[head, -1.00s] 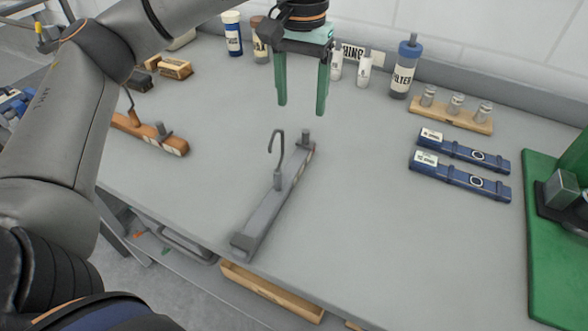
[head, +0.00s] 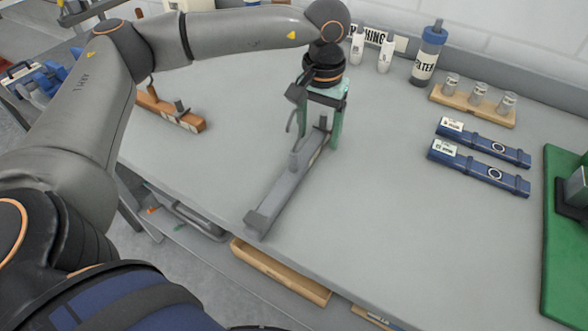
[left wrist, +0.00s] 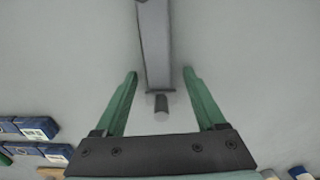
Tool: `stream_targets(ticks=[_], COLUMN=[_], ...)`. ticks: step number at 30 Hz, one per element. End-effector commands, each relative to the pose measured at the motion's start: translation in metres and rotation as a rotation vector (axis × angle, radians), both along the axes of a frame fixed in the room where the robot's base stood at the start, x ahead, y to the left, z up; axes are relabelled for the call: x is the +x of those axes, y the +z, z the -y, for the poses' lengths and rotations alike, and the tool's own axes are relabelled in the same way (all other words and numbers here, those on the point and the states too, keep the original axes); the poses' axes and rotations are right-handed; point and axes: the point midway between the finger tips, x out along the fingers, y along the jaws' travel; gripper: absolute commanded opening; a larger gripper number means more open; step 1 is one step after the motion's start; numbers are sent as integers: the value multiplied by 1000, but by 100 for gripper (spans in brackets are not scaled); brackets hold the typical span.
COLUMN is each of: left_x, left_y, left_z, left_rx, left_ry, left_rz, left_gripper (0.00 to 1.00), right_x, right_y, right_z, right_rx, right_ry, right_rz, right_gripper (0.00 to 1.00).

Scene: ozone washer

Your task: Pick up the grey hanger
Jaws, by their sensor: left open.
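The grey hanger (head: 282,190) lies on the grey table with its hook standing up, its near end close to the table's front edge. My left gripper (head: 322,138) is open and sits at the hanger's far end, with the fingers pointing down on either side of it. In the left wrist view the hanger (left wrist: 154,45) runs between the two green fingertips (left wrist: 160,76), with a gap on both sides. Its end peg (left wrist: 161,105) shows between the fingers. Part of the hanger's far end is hidden by the gripper in the head view. My right gripper is not in view.
An orange-brown hanger (head: 170,109) lies to the left. Two blue clamp-like pieces (head: 480,170), a wooden rack with small jars (head: 470,104) and a filter bottle (head: 427,58) are at the right and back. A green board (head: 565,240) is at the far right.

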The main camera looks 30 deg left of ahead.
Motion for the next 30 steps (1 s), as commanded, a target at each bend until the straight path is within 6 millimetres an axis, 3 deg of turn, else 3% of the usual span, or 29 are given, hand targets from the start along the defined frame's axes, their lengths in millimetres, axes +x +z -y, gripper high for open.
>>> stream_targets(ticks=[7, 26, 30], left_x=[0, 0, 0], left_y=[-1, -1, -1], left_z=[0, 0, 0], left_rx=[0, 0, 0], left_ry=[1, 0, 0], left_rz=[1, 1, 1], left_gripper=[71, 0, 0], right_x=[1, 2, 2], right_y=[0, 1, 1], right_z=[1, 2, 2], right_rx=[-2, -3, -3], right_ry=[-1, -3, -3], right_rz=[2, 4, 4], right_gripper=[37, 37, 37])
